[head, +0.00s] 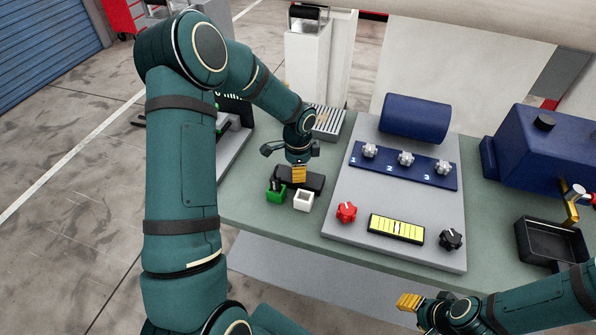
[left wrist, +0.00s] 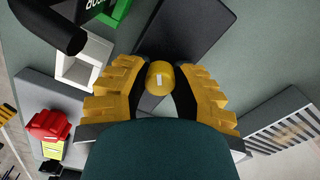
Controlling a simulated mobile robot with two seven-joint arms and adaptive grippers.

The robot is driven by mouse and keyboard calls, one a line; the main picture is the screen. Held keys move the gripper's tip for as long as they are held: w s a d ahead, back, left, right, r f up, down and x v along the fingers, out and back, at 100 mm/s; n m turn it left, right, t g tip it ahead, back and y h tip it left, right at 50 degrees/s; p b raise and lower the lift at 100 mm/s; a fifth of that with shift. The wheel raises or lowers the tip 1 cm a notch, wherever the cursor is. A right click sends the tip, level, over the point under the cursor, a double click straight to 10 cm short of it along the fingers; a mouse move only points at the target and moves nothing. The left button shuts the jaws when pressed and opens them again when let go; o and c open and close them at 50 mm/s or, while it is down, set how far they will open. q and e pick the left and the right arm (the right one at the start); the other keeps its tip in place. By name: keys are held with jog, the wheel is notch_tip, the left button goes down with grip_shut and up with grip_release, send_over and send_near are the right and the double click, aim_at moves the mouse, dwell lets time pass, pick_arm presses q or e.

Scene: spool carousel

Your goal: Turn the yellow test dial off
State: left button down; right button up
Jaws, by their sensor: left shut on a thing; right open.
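The yellow test dial (left wrist: 160,78) is a small round knob with a white mark on top. In the left wrist view it stands between the yellow finger pads of my left gripper (left wrist: 158,88), over a dark block (left wrist: 188,30). In the head view my left gripper (head: 299,174) is down at that black block (head: 313,182), and its fingers hide the dial. My left gripper is shut on the dial. My right gripper (head: 409,302) is open and empty near the table's front edge at the lower right.
A green box (head: 276,194) and an open white box (head: 303,201) sit just in front of the block. To the right, a grey panel (head: 345,243) carries a red knob (head: 346,212), a black knob (head: 451,239) and a yellow gauge (head: 396,230). A black tray (head: 519,238) stands further right.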

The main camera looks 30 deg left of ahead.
pick_arm(q)
jog(key=n+b, duration=0.2)
jog(key=n, duration=0.3)
jog(key=n+b, duration=0.1)
jog(key=n, duration=0.1)
jog(key=shift+n, duration=0.4)
jog(key=shift+n+b, duration=0.35)
jog(key=shift+n, duration=1.15)
jog(key=c, duration=0.7)
grip_release()
jog(key=shift+r, duration=0.1)
notch_tip(320, 180, up, 12)
jog(key=shift+f, duration=0.1)
